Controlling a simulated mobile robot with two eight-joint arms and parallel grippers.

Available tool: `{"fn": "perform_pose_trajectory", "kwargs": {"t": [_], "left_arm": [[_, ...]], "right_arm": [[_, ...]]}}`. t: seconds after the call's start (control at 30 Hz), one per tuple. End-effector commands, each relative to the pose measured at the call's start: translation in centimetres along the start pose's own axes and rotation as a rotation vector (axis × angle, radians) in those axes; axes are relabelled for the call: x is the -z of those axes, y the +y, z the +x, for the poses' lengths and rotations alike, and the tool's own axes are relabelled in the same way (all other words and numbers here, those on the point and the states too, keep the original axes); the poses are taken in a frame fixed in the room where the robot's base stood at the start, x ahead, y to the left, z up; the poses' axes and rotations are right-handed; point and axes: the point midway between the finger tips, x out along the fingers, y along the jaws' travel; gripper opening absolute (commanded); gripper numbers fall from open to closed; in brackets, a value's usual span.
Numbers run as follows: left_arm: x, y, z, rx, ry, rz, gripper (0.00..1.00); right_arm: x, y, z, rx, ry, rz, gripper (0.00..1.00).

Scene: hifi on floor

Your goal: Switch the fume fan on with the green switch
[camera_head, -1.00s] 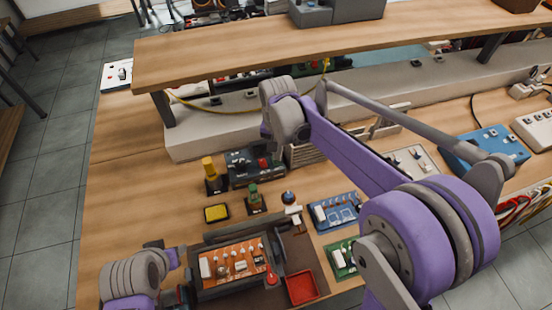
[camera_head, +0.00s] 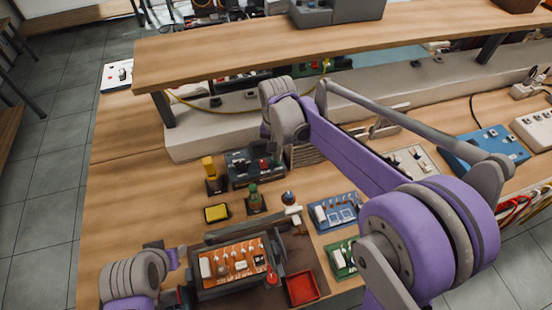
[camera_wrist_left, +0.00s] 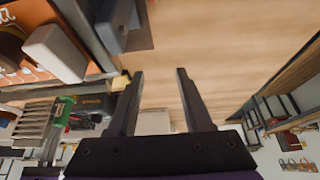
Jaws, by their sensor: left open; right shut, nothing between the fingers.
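The green switch (camera_head: 254,200) stands upright on a small dark base on the wooden bench, in front of a dark box with a red knob (camera_head: 241,170). A taller yellow switch (camera_head: 209,168) stands to its left. My right gripper (camera_head: 275,150) hangs over the back of the dark box, behind and to the right of the green switch, apart from it. It is shut and empty; its fingertips are hard to make out. My left gripper (camera_head: 170,257) is low at the left front; the left wrist view shows its fingers (camera_wrist_left: 160,74) open and empty. I cannot tell which thing is the fume fan.
A yellow pad (camera_head: 216,213) lies left of the green switch. A tray with an orange board (camera_head: 235,262) and a red bin (camera_head: 302,288) are in front. A blue board (camera_head: 334,213) is to the right. A raised wooden shelf (camera_head: 240,58) spans the back. Bare bench lies at the left.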

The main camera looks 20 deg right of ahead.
Motion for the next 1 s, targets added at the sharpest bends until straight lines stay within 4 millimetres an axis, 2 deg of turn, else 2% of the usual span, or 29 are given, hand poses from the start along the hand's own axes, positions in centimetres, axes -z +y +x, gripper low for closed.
{"fn": "perform_pose_trajectory", "kwargs": {"t": [1.0], "left_arm": [[-0.34, 0.0, 0.35, 0.0, -0.003, 0.0, 0.5]], "right_arm": [[-0.02, 0.01, 0.62, 0.0, 0.0, 0.0, 0.0]]}}
